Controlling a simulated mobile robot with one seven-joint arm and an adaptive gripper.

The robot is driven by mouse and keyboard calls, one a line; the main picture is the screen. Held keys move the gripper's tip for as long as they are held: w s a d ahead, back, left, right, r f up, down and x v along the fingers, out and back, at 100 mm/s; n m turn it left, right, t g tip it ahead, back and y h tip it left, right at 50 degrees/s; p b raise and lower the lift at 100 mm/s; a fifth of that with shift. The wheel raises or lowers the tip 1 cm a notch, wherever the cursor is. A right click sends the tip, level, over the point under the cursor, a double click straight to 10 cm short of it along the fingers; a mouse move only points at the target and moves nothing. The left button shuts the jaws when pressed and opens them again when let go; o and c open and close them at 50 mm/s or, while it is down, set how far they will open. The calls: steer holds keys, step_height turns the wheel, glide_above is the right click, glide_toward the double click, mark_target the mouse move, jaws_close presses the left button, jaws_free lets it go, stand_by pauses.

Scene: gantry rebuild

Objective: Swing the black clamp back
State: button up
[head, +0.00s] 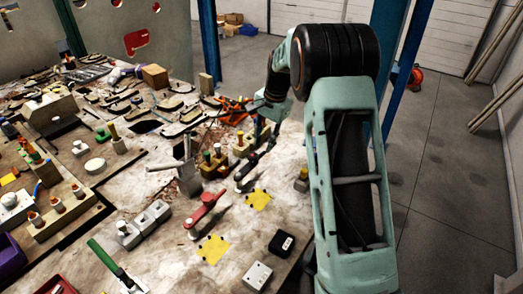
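The black clamp (247,172) is a long dark lever lying slantwise on the worktable, just above the upper yellow patch (258,199). Its near end points down and left; its far end runs up toward my gripper (267,135). My gripper reaches down over the table at that far end, with my green and black arm coming in from the right. The fingers are small, dark and partly merged with the clamp, so I cannot tell whether they touch it or how far apart they are. A similar red clamp (205,212) lies to the lower left, near a second yellow patch (213,249).
The worktable (160,235) is crowded. A black box (281,243) and a white box (257,275) sit near the right edge. Orange tools (233,108) lie behind.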

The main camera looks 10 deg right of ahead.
mark_target(261, 155)
steer(key=shift+w+a+f, duration=0.1)
steer(key=shift+f, duration=0.7)
steer(key=shift+w+a+f, duration=0.15)
steer(key=shift+f, duration=0.6)
steer(key=shift+w+a+f, duration=0.1)
steer(key=shift+f, duration=0.7)
jaws_close()
